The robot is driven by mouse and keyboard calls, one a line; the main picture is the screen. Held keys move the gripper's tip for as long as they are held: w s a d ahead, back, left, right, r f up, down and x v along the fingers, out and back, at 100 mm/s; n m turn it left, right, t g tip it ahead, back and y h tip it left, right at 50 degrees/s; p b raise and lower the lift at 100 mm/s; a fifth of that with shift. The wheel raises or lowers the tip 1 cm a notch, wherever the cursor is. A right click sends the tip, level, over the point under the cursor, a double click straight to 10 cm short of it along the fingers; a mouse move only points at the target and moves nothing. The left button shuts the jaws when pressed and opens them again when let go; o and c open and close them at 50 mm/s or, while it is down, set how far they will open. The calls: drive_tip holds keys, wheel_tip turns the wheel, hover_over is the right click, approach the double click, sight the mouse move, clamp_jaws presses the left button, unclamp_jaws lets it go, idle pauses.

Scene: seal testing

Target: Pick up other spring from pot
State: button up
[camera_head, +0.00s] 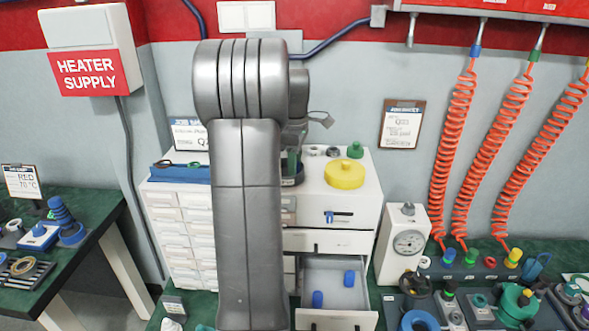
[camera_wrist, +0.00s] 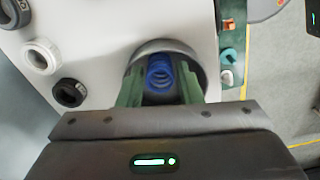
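A blue spring (camera_wrist: 160,74) stands inside a dark round pot (camera_wrist: 143,50) in the wrist view. My gripper (camera_wrist: 162,92) has green fingers that reach down into the pot, one on each side of the spring. The fingers are apart, with the spring between them, and I see no clear grip on it. In the head view the pot (camera_head: 292,182) is partly hidden behind my arm on the white cabinet top, with a green finger of my gripper (camera_head: 292,162) at it. The spring cannot be seen there.
A yellow disc (camera_head: 344,174) and a green part (camera_head: 355,150) sit right of the pot on the cabinet (camera_head: 340,215). Several rings lie close by, including a black one (camera_wrist: 69,92). An open drawer (camera_head: 335,315) below holds two blue pieces.

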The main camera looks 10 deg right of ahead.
drive_tip(key=shift+f, duration=0.4)
drive_tip(key=c, duration=0.6)
